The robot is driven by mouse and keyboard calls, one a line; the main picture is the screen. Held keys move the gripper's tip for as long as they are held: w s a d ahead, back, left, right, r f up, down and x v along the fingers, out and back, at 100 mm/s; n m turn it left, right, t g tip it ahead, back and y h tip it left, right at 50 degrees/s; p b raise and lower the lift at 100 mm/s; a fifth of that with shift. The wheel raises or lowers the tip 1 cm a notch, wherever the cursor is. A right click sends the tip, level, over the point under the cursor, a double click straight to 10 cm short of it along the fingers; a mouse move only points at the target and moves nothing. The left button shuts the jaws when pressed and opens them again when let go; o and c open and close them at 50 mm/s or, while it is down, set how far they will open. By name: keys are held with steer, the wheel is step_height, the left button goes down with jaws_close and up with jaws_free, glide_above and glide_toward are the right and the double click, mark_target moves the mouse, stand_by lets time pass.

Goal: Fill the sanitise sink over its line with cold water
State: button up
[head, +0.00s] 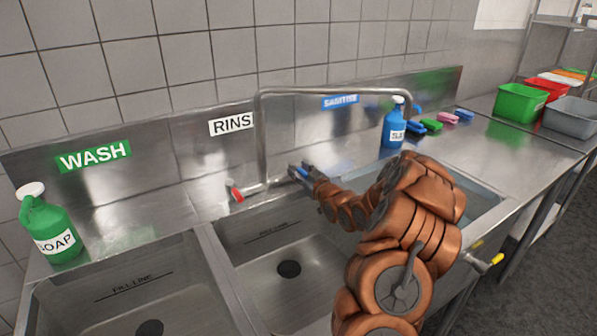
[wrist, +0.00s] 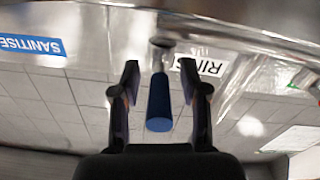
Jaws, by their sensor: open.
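The sanitise sink (head: 487,205) is the right basin in the head view, largely hidden behind my arm. A bluish surface shows inside it; I cannot see its fill line or judge its level. The tap's metal spout (head: 335,91) rises behind the middle basin and reaches right towards the sanitise side. Its red handle (head: 236,192) is on the left. The blue handle (wrist: 159,100) lies between my gripper's fingers in the wrist view. My gripper (head: 304,172) is open around it, with gaps on both sides; it also shows in the wrist view (wrist: 160,85).
The wash basin (head: 130,290) and rinse basin (head: 280,255) look empty. A green soap bottle (head: 52,230) stands left; a blue bottle (head: 393,128) stands behind the sanitise basin. Several brushes and coloured tubs (head: 520,104) are on the right. A yellow-tipped lever (head: 488,261) sticks out at the front.

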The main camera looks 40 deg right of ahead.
steer(key=shift+c, duration=0.3)
jaws_close()
stand_by(0.3)
